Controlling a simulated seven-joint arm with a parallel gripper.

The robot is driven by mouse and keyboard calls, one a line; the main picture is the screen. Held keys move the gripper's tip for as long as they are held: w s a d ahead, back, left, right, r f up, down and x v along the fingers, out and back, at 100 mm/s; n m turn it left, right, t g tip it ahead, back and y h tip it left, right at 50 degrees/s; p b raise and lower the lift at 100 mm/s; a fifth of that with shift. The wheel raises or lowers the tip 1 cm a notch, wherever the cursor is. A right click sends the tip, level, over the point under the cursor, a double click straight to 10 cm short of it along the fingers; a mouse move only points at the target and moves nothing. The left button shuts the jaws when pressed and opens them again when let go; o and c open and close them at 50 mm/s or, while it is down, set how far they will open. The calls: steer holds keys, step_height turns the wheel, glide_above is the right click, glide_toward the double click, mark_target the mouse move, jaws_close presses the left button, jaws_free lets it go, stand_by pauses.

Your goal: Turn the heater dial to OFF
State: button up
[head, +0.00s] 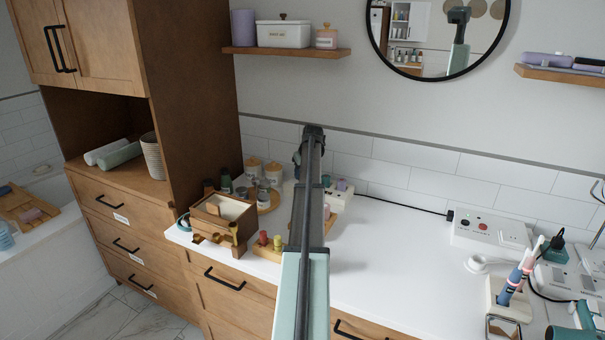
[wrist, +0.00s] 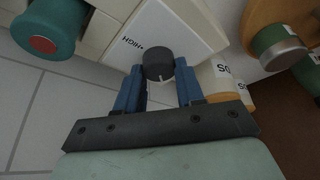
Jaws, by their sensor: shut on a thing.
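The heater dial (wrist: 158,58) is a dark round knob with a white pointer line, on a pale panel (wrist: 178,22) in the wrist view. The word HIGH is printed to its left in the picture. The pointer line is at the lower side of the knob in the picture. I cannot read an OFF mark. My gripper (wrist: 159,78) has its blue fingers on either side of the dial and is shut on it. In the head view my arm hides the dial and the fingers.
A teal cylinder with a red end (wrist: 42,44) is close by in the wrist view, and labelled jars (wrist: 220,70) stand at the right. In the head view a wooden box (head: 222,222) stands left of my arm.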

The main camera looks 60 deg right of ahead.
steer(key=n, duration=0.2)
steer(key=n+y, duration=0.1)
steer(key=n, duration=0.1)
steer(key=shift+d+n+t+y, duration=0.15)
steer(key=shift+n+t+y, duration=0.15)
steer(key=shift+t, duration=0.1)
steer(key=shift+n+y, duration=0.6)
steer(key=shift+n, duration=0.8)
steer(key=o, duration=1)
steer(key=shift+o, duration=0.2)
steer(key=v, duration=1.4)
steer(key=shift+f, duration=0.15)
